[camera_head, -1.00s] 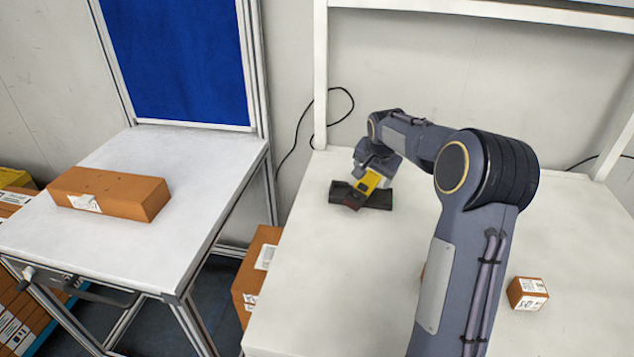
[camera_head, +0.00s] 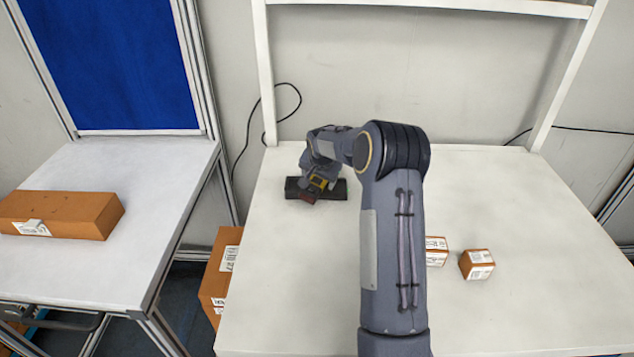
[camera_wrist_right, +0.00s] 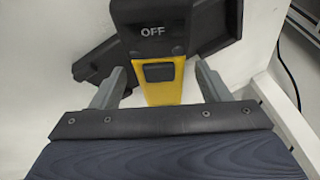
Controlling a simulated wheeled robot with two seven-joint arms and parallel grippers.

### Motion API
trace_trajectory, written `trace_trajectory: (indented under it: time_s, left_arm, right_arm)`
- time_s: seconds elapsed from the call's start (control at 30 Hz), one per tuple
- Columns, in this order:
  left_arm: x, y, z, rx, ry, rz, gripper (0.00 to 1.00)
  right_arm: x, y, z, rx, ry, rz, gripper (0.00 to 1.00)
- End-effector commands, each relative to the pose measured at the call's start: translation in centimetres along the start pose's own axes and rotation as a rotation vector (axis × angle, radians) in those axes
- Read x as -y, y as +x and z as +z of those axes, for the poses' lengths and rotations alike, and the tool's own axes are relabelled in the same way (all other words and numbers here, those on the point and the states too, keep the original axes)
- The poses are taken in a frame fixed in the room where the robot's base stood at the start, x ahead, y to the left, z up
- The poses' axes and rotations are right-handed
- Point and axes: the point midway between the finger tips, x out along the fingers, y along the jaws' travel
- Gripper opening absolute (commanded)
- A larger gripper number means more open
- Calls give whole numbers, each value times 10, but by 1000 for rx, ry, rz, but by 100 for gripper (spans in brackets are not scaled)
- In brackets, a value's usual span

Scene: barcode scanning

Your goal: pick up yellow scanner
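The yellow scanner (camera_head: 318,183) with black parts is at the back left of the white table, at a dark holder (camera_head: 337,190). In the right wrist view, the scanner (camera_wrist_right: 161,92) shows a yellow handle, a dark button and a black part marked OFF. My right gripper (camera_wrist_right: 158,88) has one finger on each side of the yellow handle, with narrow gaps visible, so it is open around it. In the head view, my right gripper (camera_head: 314,180) partly hides the scanner. My left gripper is not in view.
Two small brown boxes with labels, one (camera_head: 478,265) and one partly behind my arm (camera_head: 437,250), are on the white table (camera_head: 540,310). A long brown box (camera_head: 65,213) lies on the left table. A dark cable (camera_head: 250,125) hangs behind the table.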

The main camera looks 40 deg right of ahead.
Motion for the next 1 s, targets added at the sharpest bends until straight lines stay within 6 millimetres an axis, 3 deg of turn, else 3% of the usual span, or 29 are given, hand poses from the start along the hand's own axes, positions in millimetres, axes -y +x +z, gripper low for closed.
trace_trajectory:
  time_s: [0.03,0.4,0.77,1.0]
  left_arm:
    - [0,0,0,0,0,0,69]
    - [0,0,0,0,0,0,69]
    - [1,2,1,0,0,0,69]
    - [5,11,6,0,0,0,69]
  right_arm:
    - [0,0,0,0,0,0,62]
    - [1,-1,-1,-1,0,-2,17]
    - [3,-7,-4,-3,0,-3,17]
    - [9,-41,-8,-4,-2,-6,17]
